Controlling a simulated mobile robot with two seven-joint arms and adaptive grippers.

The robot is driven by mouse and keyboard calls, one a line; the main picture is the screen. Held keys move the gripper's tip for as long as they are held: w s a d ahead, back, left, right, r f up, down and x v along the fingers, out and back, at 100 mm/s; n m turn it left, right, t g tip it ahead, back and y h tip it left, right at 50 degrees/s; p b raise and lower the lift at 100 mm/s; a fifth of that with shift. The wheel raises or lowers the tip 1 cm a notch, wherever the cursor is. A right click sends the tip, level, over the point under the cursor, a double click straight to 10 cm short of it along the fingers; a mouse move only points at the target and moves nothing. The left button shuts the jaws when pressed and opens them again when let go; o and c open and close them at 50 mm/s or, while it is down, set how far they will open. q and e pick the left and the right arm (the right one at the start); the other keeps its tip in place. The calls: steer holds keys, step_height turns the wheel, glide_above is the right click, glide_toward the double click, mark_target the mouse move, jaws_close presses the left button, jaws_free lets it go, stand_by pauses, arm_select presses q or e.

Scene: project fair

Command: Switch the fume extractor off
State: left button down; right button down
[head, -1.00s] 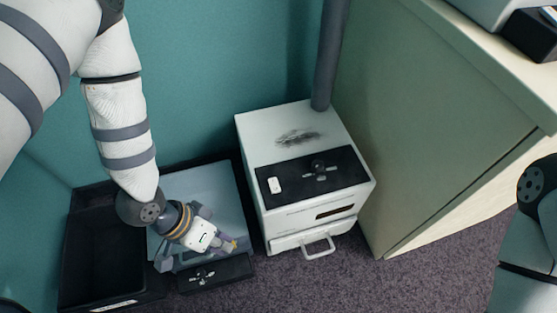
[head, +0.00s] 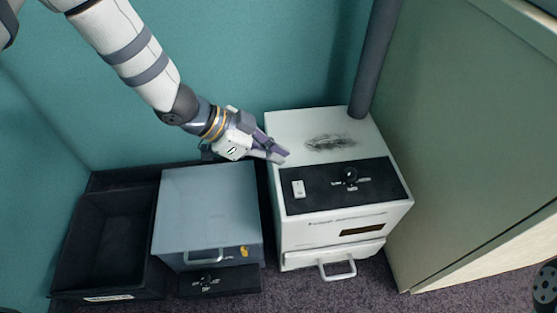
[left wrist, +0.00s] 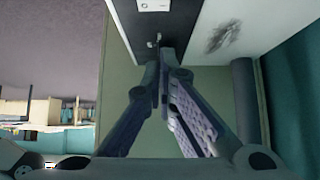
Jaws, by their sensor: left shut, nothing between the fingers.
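The fume extractor (head: 303,226) appears to be the white box with a grey duct (head: 372,68) rising from its top. Its black top panel (head: 322,189) carries a small white rocker switch (head: 298,188) and a dark knob (head: 349,177) with labels too small to read. The panel (left wrist: 128,22), switch (left wrist: 154,5) and knob (left wrist: 155,42) also show in the left wrist view. My left gripper (head: 282,157) is shut and empty, over the box's left edge, behind the switch. Its fingertips (left wrist: 160,62) seem apart from the panel. My right gripper is out of view.
A pale green cabinet side (head: 462,130) is close on the right. A teal wall (head: 250,50) is behind.

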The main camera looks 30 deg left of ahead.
arm_select(q)
steer(key=b, duration=0.2)
glide_above(295, 186)
step_height(295, 186, down, 6)
steer(key=shift+d, duration=0.1)
step_height(295, 186, down, 2)
steer(key=shift+f+b, duration=0.15)
steer(key=shift+b, duration=0.25)
steer(key=shift+f, duration=0.4)
